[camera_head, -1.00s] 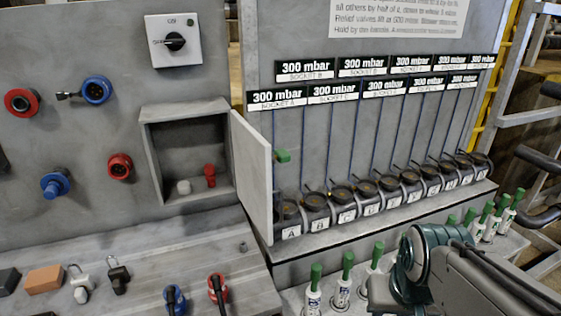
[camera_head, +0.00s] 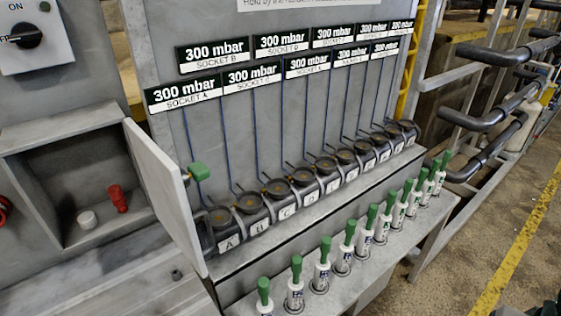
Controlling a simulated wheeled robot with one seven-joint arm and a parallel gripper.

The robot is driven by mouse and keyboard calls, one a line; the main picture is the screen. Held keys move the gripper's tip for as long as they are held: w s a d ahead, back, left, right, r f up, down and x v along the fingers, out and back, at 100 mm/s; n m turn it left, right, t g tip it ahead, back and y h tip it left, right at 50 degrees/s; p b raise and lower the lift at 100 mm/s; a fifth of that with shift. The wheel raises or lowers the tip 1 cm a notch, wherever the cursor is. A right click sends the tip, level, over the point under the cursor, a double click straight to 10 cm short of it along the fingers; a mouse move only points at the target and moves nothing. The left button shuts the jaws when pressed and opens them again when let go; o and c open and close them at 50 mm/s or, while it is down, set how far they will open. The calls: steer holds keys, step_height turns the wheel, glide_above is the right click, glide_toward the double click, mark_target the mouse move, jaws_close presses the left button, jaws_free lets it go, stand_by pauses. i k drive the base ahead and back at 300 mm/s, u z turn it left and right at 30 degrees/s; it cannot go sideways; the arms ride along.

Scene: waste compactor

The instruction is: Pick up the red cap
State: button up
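A small red cap-like piece (camera_head: 117,198) stands inside the open grey wall box (camera_head: 62,137) at the left, beside a short white cap (camera_head: 87,219). It has a narrower upper part and looks upright or slightly tilted. Nothing touches it. The box's door (camera_head: 166,190) with a green handle (camera_head: 198,171) stands open to the right. My gripper is not in view.
Lettered sockets (camera_head: 250,203) line a ledge right of the door. Below them stands a row of white bottles with green tops (camera_head: 322,268). Dark pipes (camera_head: 490,115) and a metal frame are at the right. Open floor (camera_head: 450,255) shows at the lower right.

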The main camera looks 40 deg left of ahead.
mark_target(115, 191)
steer(key=z, duration=0.25)
steer(key=i, duration=1.1)
steer(key=u, duration=3.65)
steer(key=i, duration=0.5)
steer(key=z, duration=0.2)
steer(key=k, duration=0.75)
steer(key=u, duration=0.25)
steer(key=i, duration=0.45)
steer(key=z, duration=0.05)
